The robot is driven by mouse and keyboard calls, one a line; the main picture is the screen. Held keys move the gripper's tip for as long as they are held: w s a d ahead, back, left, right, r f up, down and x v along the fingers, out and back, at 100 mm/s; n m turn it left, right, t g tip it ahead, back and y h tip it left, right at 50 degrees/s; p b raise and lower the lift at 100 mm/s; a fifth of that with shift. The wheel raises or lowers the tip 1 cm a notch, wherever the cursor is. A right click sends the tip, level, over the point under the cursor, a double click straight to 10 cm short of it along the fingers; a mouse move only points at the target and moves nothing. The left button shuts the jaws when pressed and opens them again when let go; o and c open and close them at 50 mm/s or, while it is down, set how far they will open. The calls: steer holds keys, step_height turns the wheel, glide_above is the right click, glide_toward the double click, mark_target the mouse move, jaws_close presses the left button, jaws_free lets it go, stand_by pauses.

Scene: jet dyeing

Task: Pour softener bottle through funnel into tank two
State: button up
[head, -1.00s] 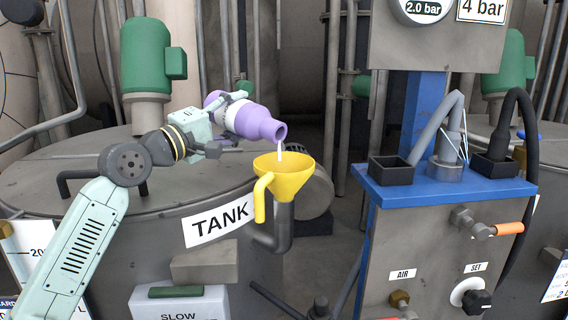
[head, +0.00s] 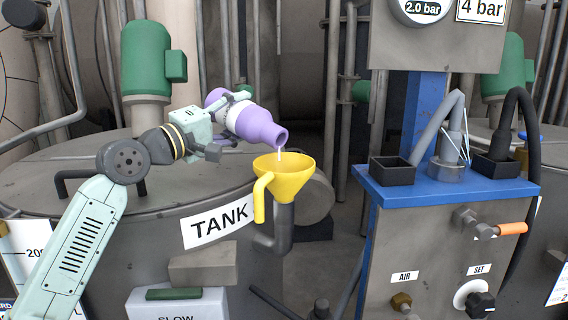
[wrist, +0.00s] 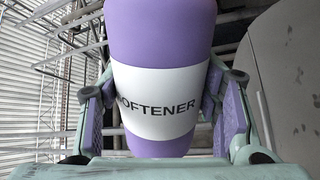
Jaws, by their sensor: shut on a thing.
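My gripper (head: 233,113) is shut around the purple softener bottle (head: 259,126), which is tilted with its mouth low and to the right. In the wrist view the bottle (wrist: 160,30) fills the middle, its white label reading SOFTENER between my fingers. A thin pale stream (head: 280,152) runs from the mouth into the yellow funnel (head: 284,178). The bottle mouth is above the funnel and apart from it. The funnel sits upright on a grey pipe (head: 284,228) at the side of the tank (head: 150,245), whose label shows TANK; its number is not visible.
A green motor (head: 147,60) stands on the tank lid behind my arm. To the right is a blue-topped stand (head: 440,188) with black holders, a grey hose and a black hose. A box marked SLOW (head: 178,306) is below the tank label.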

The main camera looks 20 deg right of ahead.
steer(key=shift+r, duration=0.15)
steer(key=p, duration=0.1)
steer(key=r+n+p, duration=0.1)
steer(key=p, duration=0.1)
steer(key=shift+w+a, duration=0.15)
steer(key=shift+w, duration=0.1)
steer(key=n+t+p, duration=0.1)
steer(key=n+p, duration=0.1)
steer(key=shift+w+a+p, duration=0.1)
steer(key=shift+w+p, duration=0.1)
steer(key=shift+p, duration=0.1)
steer(key=shift+f+n+p, duration=0.35)
steer(key=shift+n+p, duration=0.3)
steer(key=shift+n, duration=0.05)
steer(key=shift+s+f+b, duration=0.1)
steer(key=shift+f+b, duration=0.2)
steer(key=shift+f, duration=0.05)
steer(key=shift+f+n+y, duration=0.1)
steer(key=shift+n+y, duration=0.2)
